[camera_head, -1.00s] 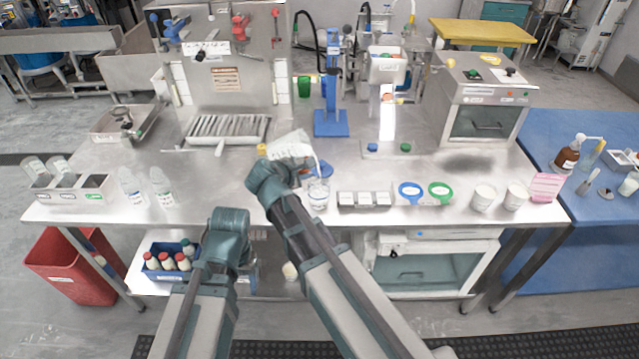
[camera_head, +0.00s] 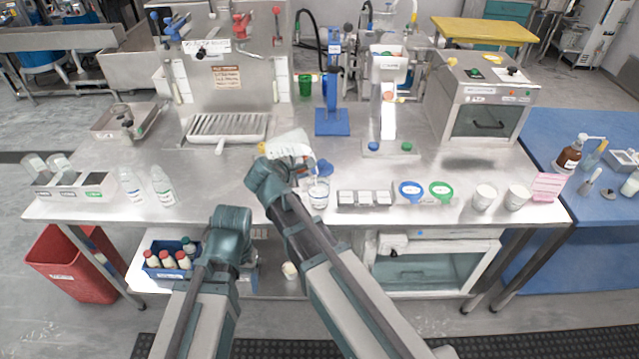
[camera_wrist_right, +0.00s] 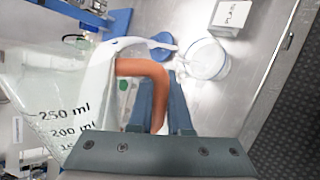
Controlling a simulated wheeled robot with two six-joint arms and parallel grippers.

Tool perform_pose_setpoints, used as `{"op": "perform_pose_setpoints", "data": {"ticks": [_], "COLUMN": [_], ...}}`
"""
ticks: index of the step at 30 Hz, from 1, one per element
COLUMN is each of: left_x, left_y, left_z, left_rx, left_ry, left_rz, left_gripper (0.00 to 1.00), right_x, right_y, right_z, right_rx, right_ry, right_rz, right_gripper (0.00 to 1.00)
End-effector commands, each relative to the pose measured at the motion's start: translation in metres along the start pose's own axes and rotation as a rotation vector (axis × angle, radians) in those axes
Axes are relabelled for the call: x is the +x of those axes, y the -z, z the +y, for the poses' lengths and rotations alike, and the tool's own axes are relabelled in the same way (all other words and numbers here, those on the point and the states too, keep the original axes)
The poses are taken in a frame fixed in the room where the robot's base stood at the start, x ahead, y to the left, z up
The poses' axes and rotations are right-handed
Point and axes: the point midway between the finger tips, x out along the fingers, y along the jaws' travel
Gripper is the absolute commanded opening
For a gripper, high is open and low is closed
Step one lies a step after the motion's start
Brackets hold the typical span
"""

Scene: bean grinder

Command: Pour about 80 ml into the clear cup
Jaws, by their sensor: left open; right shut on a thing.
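My right gripper (camera_wrist_right: 165,98) is shut on the orange handle (camera_wrist_right: 150,72) of a clear measuring jug (camera_wrist_right: 45,110) with ml marks. In the head view the jug (camera_head: 287,143) is tilted, its spout end to the right above the clear cup (camera_head: 319,196). White matter shows at the spout end; whether it is falling into the cup is too small to tell. The cup stands on the steel table and also shows in the right wrist view (camera_wrist_right: 206,60). My left gripper (camera_head: 232,222) is open and empty at the table's front edge, away from the cup; its fingers are hardly visible.
A blue round piece (camera_head: 325,168) lies just behind the cup. A small block row (camera_head: 364,198), a blue ring (camera_head: 410,190) and a green ring (camera_head: 441,190) lie to its right. Bottles (camera_head: 163,187) stand at the left.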

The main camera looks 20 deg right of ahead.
Motion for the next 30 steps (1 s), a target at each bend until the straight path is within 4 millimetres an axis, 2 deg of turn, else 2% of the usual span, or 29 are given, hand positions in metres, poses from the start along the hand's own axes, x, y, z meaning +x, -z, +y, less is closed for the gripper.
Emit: {"op": "perform_pose_setpoints", "data": {"ticks": [30], "left_x": [0.002], "left_y": [0.0], "left_z": [0.0], "left_rx": [0.0], "left_ry": [0.0], "left_rz": [0.0], "left_gripper": [0.67], "right_x": [-0.004], "right_y": [0.017], "right_z": [-0.002], "right_rx": [0.065], "right_ry": [-0.007], "right_rz": [0.057], "right_gripper": [0.0]}}
